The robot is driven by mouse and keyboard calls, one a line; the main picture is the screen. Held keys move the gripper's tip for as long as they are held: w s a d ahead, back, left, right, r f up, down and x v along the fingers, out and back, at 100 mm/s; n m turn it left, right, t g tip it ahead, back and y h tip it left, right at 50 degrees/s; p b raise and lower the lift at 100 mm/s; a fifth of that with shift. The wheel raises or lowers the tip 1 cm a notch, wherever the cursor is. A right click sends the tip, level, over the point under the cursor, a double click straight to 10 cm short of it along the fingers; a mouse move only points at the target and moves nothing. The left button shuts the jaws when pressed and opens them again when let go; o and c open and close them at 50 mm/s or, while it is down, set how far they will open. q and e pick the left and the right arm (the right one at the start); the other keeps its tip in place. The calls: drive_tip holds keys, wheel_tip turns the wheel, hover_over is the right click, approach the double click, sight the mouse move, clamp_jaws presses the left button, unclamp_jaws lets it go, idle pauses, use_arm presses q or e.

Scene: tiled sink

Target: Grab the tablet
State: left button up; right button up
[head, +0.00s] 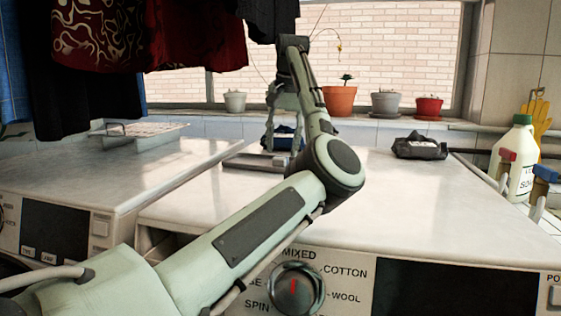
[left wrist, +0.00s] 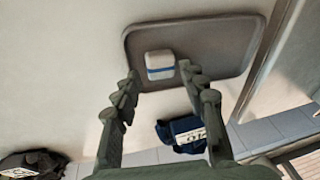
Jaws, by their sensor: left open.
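The tablet (left wrist: 160,61), a small white block with a blue band, lies on a grey tray (left wrist: 215,30) in the left wrist view. The tray also shows in the head view (head: 245,161), on the white washing machine top. My left gripper (head: 283,148) points down over the tray with its fingers apart. In the left wrist view the open fingers (left wrist: 159,76) frame the tablet, with the tips close to its two sides. No grip on it shows. The tablet cannot be made out in the head view. My right gripper is not in view.
A blue packet (head: 287,137) stands just behind the tray. A dark packet (head: 420,146) lies at the back right. A white bottle with a green cap (head: 515,160) stands at the far right. Dark clothes (head: 140,40) hang at upper left. The front machine top is clear.

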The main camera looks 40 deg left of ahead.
use_arm(q)
drive_tip(key=x, duration=0.3)
drive_tip(key=shift+a, duration=0.1)
drive_tip(key=shift+r, duration=0.1)
drive_tip(key=c, duration=0.7)
drive_tip(key=shift+r, duration=0.1)
drive_tip(key=shift+c, duration=0.6)
